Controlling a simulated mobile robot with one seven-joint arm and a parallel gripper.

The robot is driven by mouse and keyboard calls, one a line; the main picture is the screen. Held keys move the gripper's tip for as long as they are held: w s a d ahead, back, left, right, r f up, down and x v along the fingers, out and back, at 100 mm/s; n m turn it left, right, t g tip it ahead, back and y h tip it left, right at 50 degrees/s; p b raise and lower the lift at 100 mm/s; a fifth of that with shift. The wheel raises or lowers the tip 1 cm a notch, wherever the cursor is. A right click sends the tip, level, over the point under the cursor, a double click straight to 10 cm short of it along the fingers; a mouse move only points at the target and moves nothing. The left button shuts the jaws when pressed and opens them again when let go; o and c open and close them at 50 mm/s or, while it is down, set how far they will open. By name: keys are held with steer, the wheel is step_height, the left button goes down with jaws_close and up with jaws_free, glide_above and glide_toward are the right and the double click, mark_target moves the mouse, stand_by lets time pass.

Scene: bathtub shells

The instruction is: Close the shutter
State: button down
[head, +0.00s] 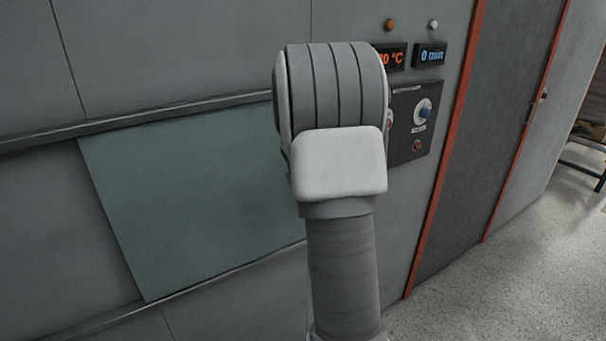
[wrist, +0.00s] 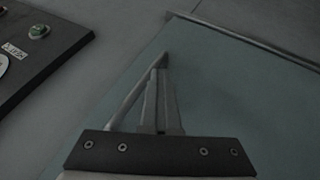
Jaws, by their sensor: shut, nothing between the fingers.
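The shutter (head: 190,190) is a flat green-grey panel set between an upper rail (head: 130,122) and a lower rail (head: 225,272) on the grey wall. Its left edge shows in the head view, and its right part is hidden behind my arm. In the wrist view the shutter (wrist: 235,100) fills the middle and right. My gripper (wrist: 160,75) is shut and empty, its fingers pointing over the shutter near its edge. A thin slanted bar (wrist: 130,100) shows just left of the fingers. I cannot tell whether they touch. The head view hides my gripper behind my arm.
A dark control panel (head: 413,120) with a knob and lamp is on the wall right of my arm, under two displays (head: 430,55). It also shows at the wrist view's left (wrist: 40,50). A red-edged door (head: 480,140) and open floor (head: 500,280) lie further right.

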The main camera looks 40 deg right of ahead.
steer(key=v, duration=1.6)
steer(key=shift+a, duration=0.35)
steer(key=s+a+f+y, duration=0.1)
steer(key=s+a+y, duration=0.1)
steer(key=s+a, duration=0.8)
steer(key=s+a+f+y, duration=0.1)
steer(key=s+a+y, duration=0.2)
steer(key=s+a, duration=0.7)
steer(key=a, duration=0.5)
steer(key=shift+s+a, duration=0.15)
steer(key=shift+s, duration=0.2)
steer(key=shift+r, duration=0.1)
